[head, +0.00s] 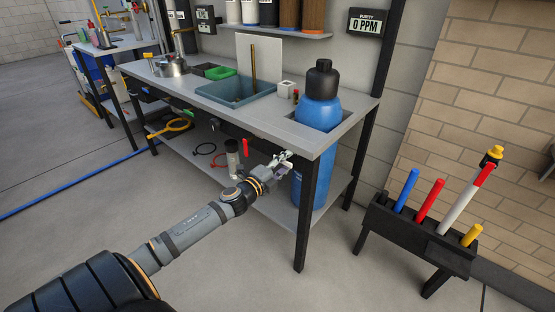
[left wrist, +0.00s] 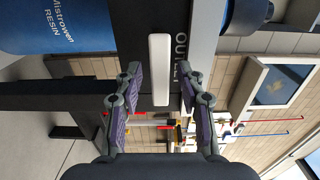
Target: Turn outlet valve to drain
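The outlet valve shows as a white bar-shaped handle (left wrist: 160,62) in the left wrist view, in front of a dark panel with partly hidden "OUTLET" lettering (left wrist: 182,50). My left gripper (left wrist: 160,80) is open, with one finger on each side of the handle and a visible gap to both. In the head view my left gripper (head: 284,158) is at the front edge of the workbench (head: 310,145), near its right corner, and largely hides the valve there. My right gripper is in neither view.
A blue resin tank (head: 316,112) stands through the bench's right end, close to the gripper. A black rack (head: 420,235) with coloured tubes stands on the right. The front floor is clear.

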